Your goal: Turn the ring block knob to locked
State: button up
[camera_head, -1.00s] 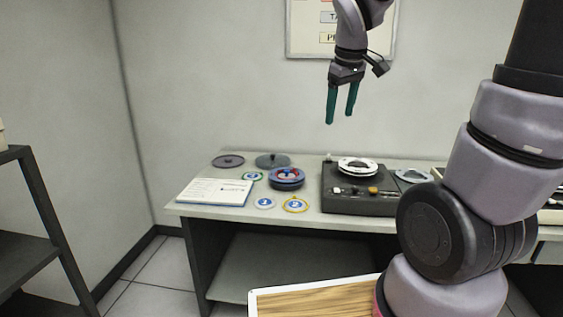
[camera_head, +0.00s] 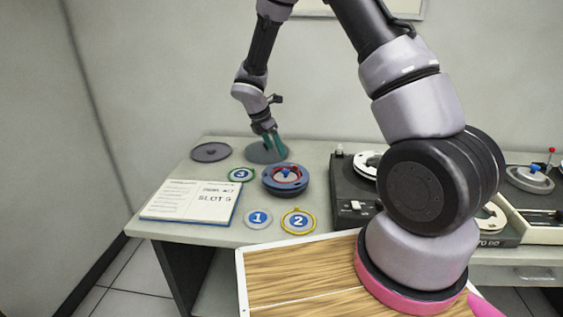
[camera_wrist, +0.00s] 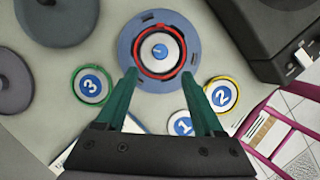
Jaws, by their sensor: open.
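The ring block (camera_head: 286,187) is a round blue block with a red ring and a small blue knob (camera_head: 286,173) on its pale centre. It stands on the table left of the black machine. In the wrist view the ring block (camera_wrist: 195,55) is at top centre, and the knob (camera_wrist: 159,51) has a small pale mark too small to read. My gripper (camera_head: 273,153) has green fingers, spread apart and empty. It is near the ring block, just behind it in the head view. In the wrist view the fingertips (camera_wrist: 159,74) lie to either side of the block's near part, apart from the knob.
Numbered discs 1 (camera_head: 258,218), 2 (camera_head: 298,221) and 3 (camera_head: 241,175) lie around the block. An open booklet (camera_head: 190,201) lies at left. Dark round lids (camera_head: 210,152) are behind. The black machine (camera_head: 350,190) stands to the right.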

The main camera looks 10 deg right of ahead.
aim_at(285, 170)
jog(key=x, duration=1)
jog(key=shift+d+f, duration=0.1)
jog(key=shift+f, duration=0.2)
grip_shut()
